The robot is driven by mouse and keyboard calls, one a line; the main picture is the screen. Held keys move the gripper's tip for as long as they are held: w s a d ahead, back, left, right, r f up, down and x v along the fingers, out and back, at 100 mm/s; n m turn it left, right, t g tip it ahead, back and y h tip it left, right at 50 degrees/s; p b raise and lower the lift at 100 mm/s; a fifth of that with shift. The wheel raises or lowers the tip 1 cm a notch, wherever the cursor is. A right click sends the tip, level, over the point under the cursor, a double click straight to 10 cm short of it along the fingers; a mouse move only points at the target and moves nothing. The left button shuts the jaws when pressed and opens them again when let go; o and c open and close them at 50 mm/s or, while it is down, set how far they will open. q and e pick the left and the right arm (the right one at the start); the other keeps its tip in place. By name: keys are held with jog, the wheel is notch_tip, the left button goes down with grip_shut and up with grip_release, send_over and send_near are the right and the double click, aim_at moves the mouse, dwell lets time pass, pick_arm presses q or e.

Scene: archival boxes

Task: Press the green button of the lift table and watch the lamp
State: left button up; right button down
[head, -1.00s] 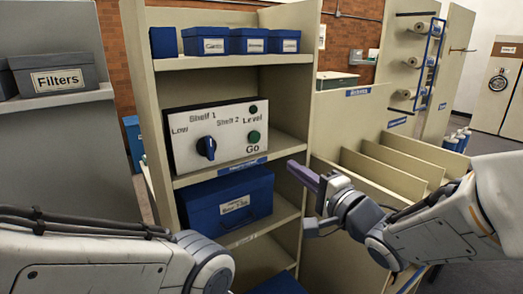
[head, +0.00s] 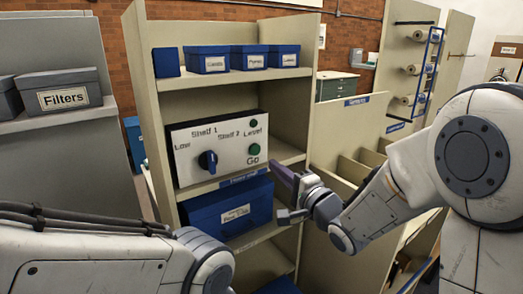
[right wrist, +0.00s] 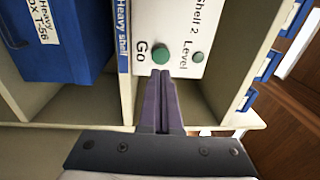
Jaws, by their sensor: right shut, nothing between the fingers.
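The white control panel (head: 228,168) stands on a shelf of the beige rack. Its green Go button (head: 254,149) is at the right, below the round Level lamp (head: 253,123), which looks dark green and unlit. In the right wrist view the fingertips (right wrist: 162,75) point at the Go button (right wrist: 160,54), with a small gap apparent; contact is unclear. My left gripper is out of view.
A blue box (head: 228,208) sits on the shelf below the panel, and small blue boxes (head: 208,60) stand above. The rack's right upright and beige dividers (head: 345,130) are close to my right arm. A Filters box (head: 68,92) is at left.

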aim_at(256, 151)
jog(key=p+x, duration=0.1)
jog(key=x, duration=0.5)
jog(key=shift+w+a, duration=0.2)
jog(key=shift+w, duration=0.1)
